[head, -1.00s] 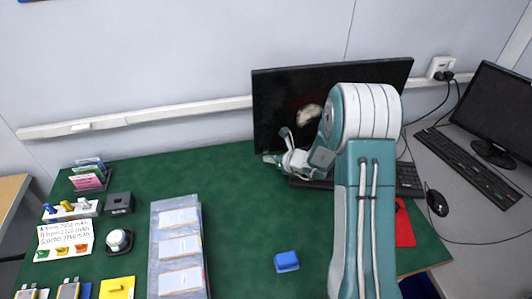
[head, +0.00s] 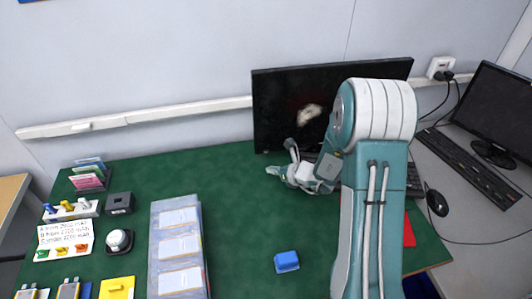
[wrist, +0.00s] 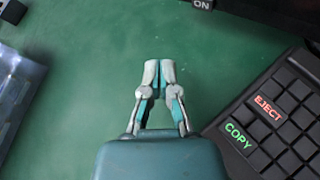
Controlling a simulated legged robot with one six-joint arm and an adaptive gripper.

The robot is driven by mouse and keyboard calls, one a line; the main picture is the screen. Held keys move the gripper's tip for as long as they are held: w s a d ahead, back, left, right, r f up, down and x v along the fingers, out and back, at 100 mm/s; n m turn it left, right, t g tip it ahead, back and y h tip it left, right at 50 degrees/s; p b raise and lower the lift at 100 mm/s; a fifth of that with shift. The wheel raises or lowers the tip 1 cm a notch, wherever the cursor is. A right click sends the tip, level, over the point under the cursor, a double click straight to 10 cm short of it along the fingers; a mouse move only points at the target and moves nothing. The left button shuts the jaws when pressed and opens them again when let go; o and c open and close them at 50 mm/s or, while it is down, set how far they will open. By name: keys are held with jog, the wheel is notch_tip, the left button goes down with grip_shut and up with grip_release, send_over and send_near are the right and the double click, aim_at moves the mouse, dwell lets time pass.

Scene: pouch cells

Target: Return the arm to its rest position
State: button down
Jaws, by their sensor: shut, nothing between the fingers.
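My gripper (wrist: 159,72) is shut and empty in the wrist view, its fingertips together above bare green table. In the head view my gripper (head: 270,170) shows small, in front of the dark monitor and left of my raised upper arm. Its fingertips point left over the green table (head: 235,215). My arm hides part of the table's right side and most of the keyboard below the monitor.
The dark monitor (head: 300,95) stands close behind my gripper. A keyboard (wrist: 275,120) with COPY and EJECT keys lies right of it. A blue block (head: 287,261) and a tray of pouch cells (head: 154,235) lie nearer. Open green table lies left of my gripper.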

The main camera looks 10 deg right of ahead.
dwell(0.4)
jog(key=s+a+r+n+g, duration=0.3)
jog(key=s+a+r+n, duration=0.1)
jog(key=s+r+n, duration=0.4)
jog(key=s+a+r+n+g, duration=0.35)
jog(key=s+r+n, duration=0.25)
jog(key=r+n, duration=0.3)
jog(key=s+d+r+n+t+h, duration=0.1)
jog(key=s+d+r+n+h, duration=0.2)
jog(key=s+n, duration=0.4)
jog(key=s+d+r+n+t+h, duration=0.1)
jog(key=s+d+r+n+h, duration=0.3)
jog(key=s+n, duration=0.3)
jog(key=shift+s+r+h, duration=0.25)
jog(key=shift+s+h, duration=0.05)
jog(key=shift+s, duration=0.65)
